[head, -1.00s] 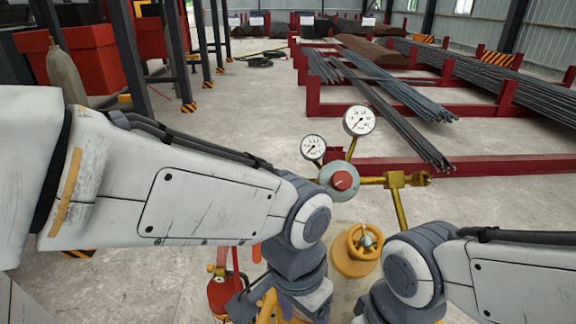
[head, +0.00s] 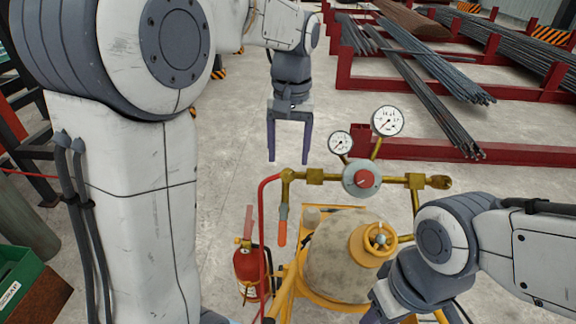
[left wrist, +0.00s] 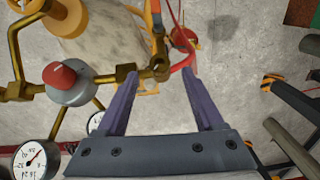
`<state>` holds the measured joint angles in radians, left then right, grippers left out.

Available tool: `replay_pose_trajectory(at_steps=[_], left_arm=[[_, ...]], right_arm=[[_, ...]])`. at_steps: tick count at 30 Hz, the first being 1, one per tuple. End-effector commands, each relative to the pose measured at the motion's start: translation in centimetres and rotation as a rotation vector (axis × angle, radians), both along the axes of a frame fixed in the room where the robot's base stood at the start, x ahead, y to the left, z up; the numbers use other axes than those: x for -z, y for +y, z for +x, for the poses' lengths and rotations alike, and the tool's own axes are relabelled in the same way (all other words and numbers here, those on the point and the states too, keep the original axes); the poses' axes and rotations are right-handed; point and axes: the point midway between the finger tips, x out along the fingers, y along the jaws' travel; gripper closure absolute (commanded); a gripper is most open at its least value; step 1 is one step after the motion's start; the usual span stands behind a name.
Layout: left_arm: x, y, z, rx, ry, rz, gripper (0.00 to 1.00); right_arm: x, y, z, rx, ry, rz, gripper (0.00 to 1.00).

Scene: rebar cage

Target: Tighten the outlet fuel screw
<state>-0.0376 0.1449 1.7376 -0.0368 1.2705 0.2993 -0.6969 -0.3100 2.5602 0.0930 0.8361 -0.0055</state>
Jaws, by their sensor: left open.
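A regulator with a red knob (head: 363,179) sits on a brass pipe above a gas cylinder (head: 338,252). Two round gauges (head: 387,121) stand on it. A brass fitting (head: 287,174) at the pipe's left end joins a red hose (head: 264,215). The outlet screw cannot be told for sure. My right arm's wrist shows at lower right; its fingers are hidden.
A yellow cylinder collar (head: 372,240) is close to my right wrist. A red fire extinguisher (head: 250,270) stands left of the cylinder. Red racks (head: 415,148) with steel bars stand behind. Clear concrete floor lies left of the regulator.

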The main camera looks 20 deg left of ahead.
Motion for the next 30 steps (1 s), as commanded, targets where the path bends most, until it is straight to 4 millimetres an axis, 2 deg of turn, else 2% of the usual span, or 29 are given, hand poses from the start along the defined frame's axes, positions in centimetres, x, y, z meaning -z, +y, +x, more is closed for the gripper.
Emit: replay_pose_trajectory(at_steps=[3, 9, 20, 23, 24, 26, 30], left_arm=[[2.1, 0.1, -0.1, 0.000, 0.005, 0.001, 0.31], [4.4, 0.2, -0.1, 0.000, 0.002, 0.000, 0.31], [5.1, 0.2, 0.0, 0.001, -0.001, 0.000, 0.31], [5.1, 0.2, 0.0, 0.001, -0.001, 0.000, 0.65], [5.1, 0.2, 0.0, 0.001, -0.001, 0.000, 0.80], [5.1, 0.2, 0.0, 0.001, -0.001, 0.000, 1.00], [5.1, 0.2, 0.0, 0.002, -0.001, 0.001, 1.00]], right_arm=[[-0.7, 0.0, 0.0, -0.001, 0.000, 0.000, 0.50], [-1.1, 0.0, 0.0, -0.002, 0.000, 0.000, 0.50], [-1.1, 0.0, 0.0, -0.002, 0.000, 0.000, 0.50], [-1.1, 0.0, 0.0, -0.002, 0.000, 0.000, 0.50], [-1.1, 0.0, 0.0, -0.002, 0.000, 0.000, 0.50], [-1.1, 0.0, 0.0, -0.002, 0.000, 0.000, 0.50], [-1.1, 0.0, 0.0, -0.002, 0.000, 0.000, 0.50]])
